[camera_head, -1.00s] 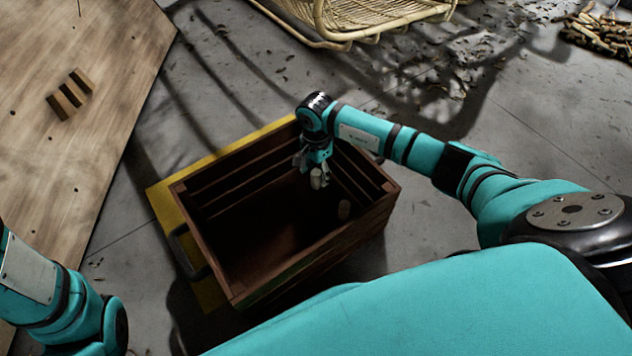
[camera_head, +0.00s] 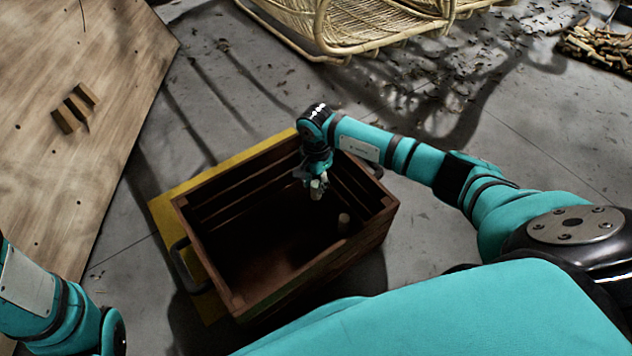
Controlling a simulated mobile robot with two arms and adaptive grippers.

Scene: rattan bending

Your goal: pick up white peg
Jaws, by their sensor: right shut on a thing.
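My right gripper (camera_head: 316,184) is shut on a white peg (camera_head: 317,190), a short pale cylinder, and holds it over the inside of a brown wooden crate (camera_head: 237,297). The fingers are small and dark here. My left arm shows at the lower left edge, but its gripper is out of view.
The crate stands on a yellow base (camera_head: 165,215) on a grey floor. A wooden board (camera_head: 85,150) with holes and small blocks (camera_head: 75,108) lies at left. A rattan chair (camera_head: 370,25) is at the top. A bundle of sticks (camera_head: 597,45) lies at top right.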

